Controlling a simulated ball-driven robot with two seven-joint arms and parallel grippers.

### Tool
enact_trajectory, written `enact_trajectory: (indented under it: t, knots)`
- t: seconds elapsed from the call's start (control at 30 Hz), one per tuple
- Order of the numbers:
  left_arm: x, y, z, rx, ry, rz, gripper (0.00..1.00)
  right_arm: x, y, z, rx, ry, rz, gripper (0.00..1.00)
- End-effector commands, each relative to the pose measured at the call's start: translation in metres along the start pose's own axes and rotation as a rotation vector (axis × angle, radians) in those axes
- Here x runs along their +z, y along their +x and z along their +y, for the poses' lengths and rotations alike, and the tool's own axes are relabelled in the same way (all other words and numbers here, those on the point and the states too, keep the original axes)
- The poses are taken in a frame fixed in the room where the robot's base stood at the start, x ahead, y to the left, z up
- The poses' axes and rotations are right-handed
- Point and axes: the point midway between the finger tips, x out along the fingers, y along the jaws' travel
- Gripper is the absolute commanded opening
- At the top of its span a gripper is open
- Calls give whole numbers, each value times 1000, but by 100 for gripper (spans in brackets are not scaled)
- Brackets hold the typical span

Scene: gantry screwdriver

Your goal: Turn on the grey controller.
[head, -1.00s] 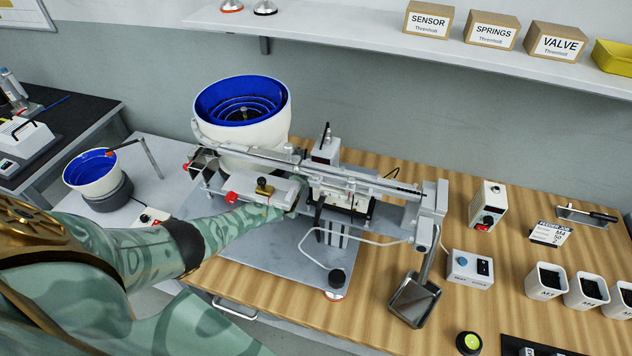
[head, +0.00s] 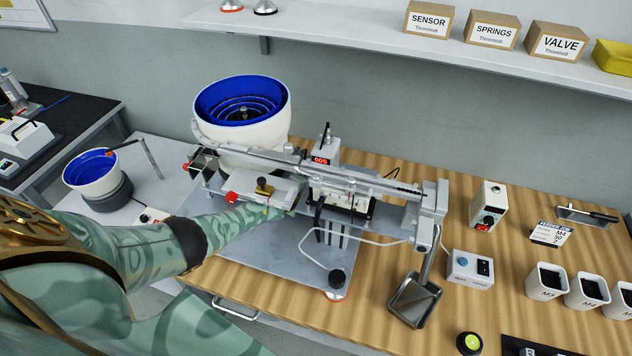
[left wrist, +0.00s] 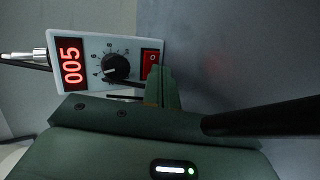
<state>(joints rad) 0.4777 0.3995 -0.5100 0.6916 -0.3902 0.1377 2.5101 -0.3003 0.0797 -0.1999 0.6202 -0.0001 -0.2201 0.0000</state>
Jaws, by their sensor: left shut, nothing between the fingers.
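The grey controller (head: 322,152) stands behind the gantry rail in the head view, its red display lit. In the left wrist view the controller (left wrist: 112,62) shows a lit "005", a black knob (left wrist: 116,67) and a red rocker switch (left wrist: 151,62). My left gripper (left wrist: 160,80) is shut and empty, its tips at the lower edge of the rocker switch; I cannot tell whether they touch it. In the head view my left arm (head: 235,226) reaches in under the gantry, which hides the fingertips. My right gripper is not in view.
The gantry rail (head: 380,183) crosses above my left forearm's end. A white bowl feeder (head: 240,140) with a blue inside stands behind it. A second controller box (head: 488,205) and a two-button box (head: 469,270) stand on the wooden bench to the right.

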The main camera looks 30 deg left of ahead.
Motion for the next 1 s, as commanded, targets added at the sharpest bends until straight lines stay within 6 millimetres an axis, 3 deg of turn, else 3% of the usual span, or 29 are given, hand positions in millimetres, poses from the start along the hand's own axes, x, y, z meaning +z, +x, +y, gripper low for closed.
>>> enact_trajectory:
  t: [0.67, 1.0]
  knots:
    - [7, -14, -7, -1, -1, -1, 0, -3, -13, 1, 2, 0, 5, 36]
    - [22, -40, -18, 0, -3, -1, 0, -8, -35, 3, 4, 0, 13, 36]
